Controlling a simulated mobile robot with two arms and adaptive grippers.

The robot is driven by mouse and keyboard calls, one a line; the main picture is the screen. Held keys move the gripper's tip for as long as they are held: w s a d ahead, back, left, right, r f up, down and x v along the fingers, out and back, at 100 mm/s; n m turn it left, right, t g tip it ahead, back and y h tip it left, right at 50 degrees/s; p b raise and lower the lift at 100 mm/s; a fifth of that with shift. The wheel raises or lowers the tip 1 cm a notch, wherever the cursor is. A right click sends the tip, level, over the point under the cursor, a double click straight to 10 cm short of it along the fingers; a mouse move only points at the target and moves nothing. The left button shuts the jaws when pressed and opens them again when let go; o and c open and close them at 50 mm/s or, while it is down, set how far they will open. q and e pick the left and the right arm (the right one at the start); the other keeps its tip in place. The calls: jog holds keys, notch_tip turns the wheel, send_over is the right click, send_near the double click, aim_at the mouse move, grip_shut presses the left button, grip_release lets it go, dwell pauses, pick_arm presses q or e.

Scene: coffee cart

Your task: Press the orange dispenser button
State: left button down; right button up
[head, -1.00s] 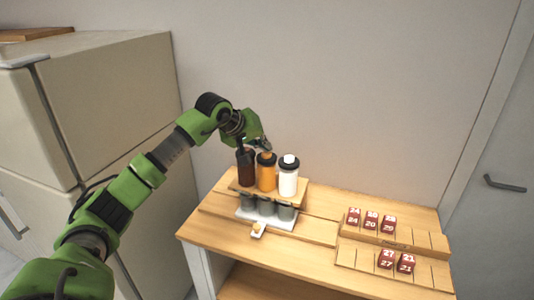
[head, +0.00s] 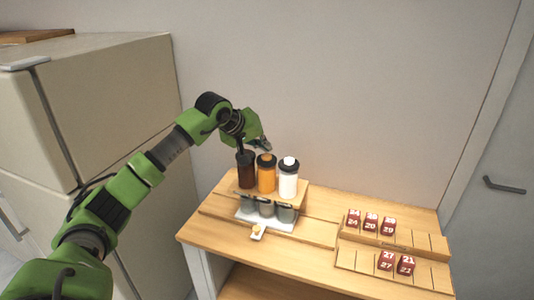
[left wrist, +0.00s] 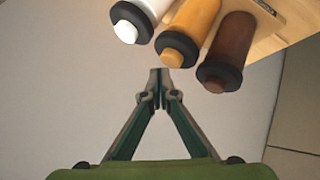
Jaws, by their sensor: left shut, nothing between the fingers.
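The orange dispenser (head: 266,176) stands between the brown dispenser (head: 246,172) and the white dispenser (head: 288,180) on a small wooden stand. Its orange button (head: 266,157) sits on a black collar and also shows in the left wrist view (left wrist: 172,57). My left gripper (head: 265,147) is shut and empty, just above and behind the orange button. In the left wrist view its fingertips (left wrist: 159,75) lie close to the orange button, slightly left of it. Whether they touch is hard to tell. My right gripper is out of view.
Grey cups (head: 266,208) stand under the dispensers on a white tray (head: 275,223). A small white dish (head: 258,232) lies in front. Red numbered blocks (head: 371,222) sit on wooden racks at right. A large beige cabinet (head: 110,95) stands at left.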

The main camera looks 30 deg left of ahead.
aim_at(265, 156)
pick_arm(q)
jog(key=shift+r, duration=0.15)
jog(key=shift+r+p, duration=2.1)
jog(key=shift+r, duration=0.9)
jog(key=shift+d+f, duration=0.1)
